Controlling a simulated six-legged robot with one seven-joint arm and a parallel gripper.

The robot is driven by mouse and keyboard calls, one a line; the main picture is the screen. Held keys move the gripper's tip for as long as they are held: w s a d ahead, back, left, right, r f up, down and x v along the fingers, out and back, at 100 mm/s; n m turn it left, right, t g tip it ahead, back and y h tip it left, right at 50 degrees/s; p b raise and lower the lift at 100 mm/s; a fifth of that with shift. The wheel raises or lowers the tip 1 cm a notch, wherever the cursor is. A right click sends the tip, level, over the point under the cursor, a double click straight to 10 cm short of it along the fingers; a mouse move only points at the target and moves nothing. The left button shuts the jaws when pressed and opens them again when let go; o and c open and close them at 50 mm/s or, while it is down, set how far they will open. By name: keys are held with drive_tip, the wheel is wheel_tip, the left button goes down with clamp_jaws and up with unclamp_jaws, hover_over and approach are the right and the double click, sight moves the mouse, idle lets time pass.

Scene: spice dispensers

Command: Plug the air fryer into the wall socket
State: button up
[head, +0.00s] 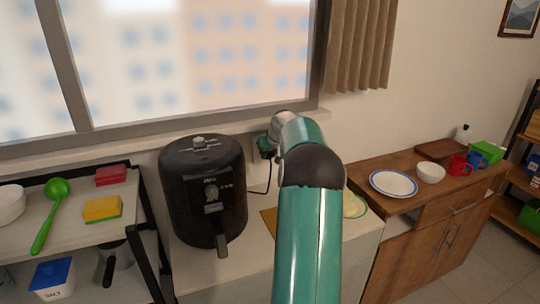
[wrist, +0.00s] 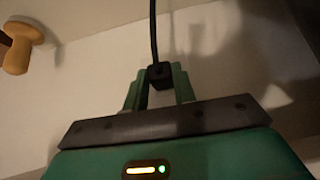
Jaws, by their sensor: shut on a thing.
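The black air fryer (head: 203,195) stands upright on the counter below the window in the head view. My gripper (head: 266,145) is to the right of it, close to the wall, partly hidden by my own arm. In the wrist view my gripper (wrist: 159,78) has its green fingers shut on the black plug (wrist: 160,75). The plug's cord (wrist: 153,30) runs away to the top of that view. The plug (head: 267,154) also shows as a small dark piece at the gripper in the head view. I cannot make out the wall socket in either view.
A shelf with a green ladle (head: 50,215), a yellow sponge (head: 102,208) and a red block (head: 110,175) is on the left. A wooden cabinet (head: 410,206) with a plate (head: 393,184), bowl (head: 431,172) and mugs is on the right. A wooden knob-like thing (wrist: 18,48) shows in the wrist view.

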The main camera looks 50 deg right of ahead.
drive_tip(key=shift+w+d, duration=0.35)
drive_tip(key=shift+w, duration=0.25)
drive_tip(key=o, duration=1.1)
drive_tip(key=shift+c, duration=0.2)
drive_tip(key=v, duration=1.3)
drive_tip(key=shift+s+a+r, duration=0.2)
drive_tip(key=shift+s+r, duration=0.05)
drive_tip(key=shift+r, duration=0.05)
drive_tip(key=shift+s, duration=0.1)
